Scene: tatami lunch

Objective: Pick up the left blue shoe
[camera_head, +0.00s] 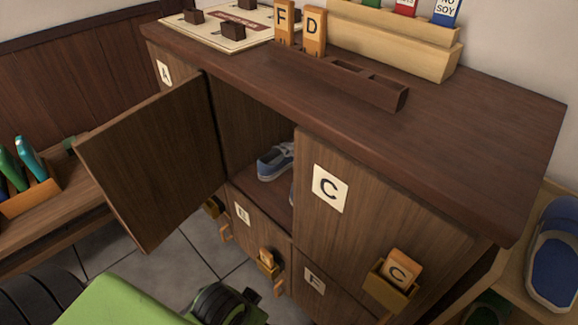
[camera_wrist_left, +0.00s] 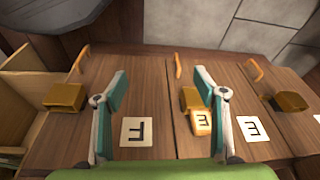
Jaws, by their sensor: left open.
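A blue shoe (camera_head: 275,164) with a pale sole sits inside the open middle upper compartment of the wooden cabinet, on the compartment floor. My left arm enters at the bottom of the head view. Its gripper (camera_wrist_left: 160,95) shows in the left wrist view with two teal-padded fingers wide apart and nothing between them. It faces the lower doors marked E (camera_head: 242,213) and F (camera_head: 314,279), below and outside the open compartment. My right gripper is not in view.
An open door (camera_head: 155,160) swings out left of the compartment. Door C (camera_head: 375,220) beside it is shut. Tag holders and wooden handles stick out from the doors. A shelf with a large blue shoe (camera_head: 555,265) stands right; a bench with slippers (camera_head: 25,160) stands left.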

